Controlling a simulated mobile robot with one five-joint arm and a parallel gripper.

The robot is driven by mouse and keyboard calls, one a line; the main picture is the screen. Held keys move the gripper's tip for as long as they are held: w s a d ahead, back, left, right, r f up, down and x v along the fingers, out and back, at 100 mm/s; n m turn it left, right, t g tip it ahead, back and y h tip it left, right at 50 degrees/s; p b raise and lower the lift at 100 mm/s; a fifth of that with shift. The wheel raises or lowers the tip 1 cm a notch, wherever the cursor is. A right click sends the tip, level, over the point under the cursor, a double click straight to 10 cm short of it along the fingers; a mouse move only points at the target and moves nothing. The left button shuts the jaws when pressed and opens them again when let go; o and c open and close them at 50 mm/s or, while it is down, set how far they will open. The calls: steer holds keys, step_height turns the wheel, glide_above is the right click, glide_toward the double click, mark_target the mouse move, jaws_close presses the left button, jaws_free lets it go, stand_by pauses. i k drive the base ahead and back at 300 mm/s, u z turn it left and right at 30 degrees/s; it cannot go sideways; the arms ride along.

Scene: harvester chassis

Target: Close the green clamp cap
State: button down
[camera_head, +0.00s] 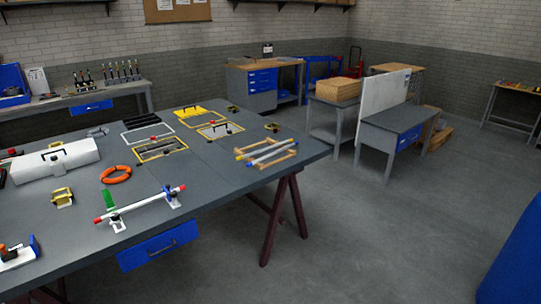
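The green clamp cap (109,197) stands up, raised, above a white clamp base (117,223) near the front left of the grey workbench. The green cap points upward and does not lie over the rod. My gripper is not in view.
The workbench (215,185) also bears a white toolbox (56,160), an orange ring (115,174), a yellow block (62,197) and a rack of rods (268,152). Open floor (350,235) lies right of it. A blue shape (518,265) fills the lower right edge.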

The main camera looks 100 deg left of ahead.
mark_target(107, 194)
steer(key=u, duration=5.3)
steer(key=i, duration=1.7)
steer(key=z, duration=0.05)
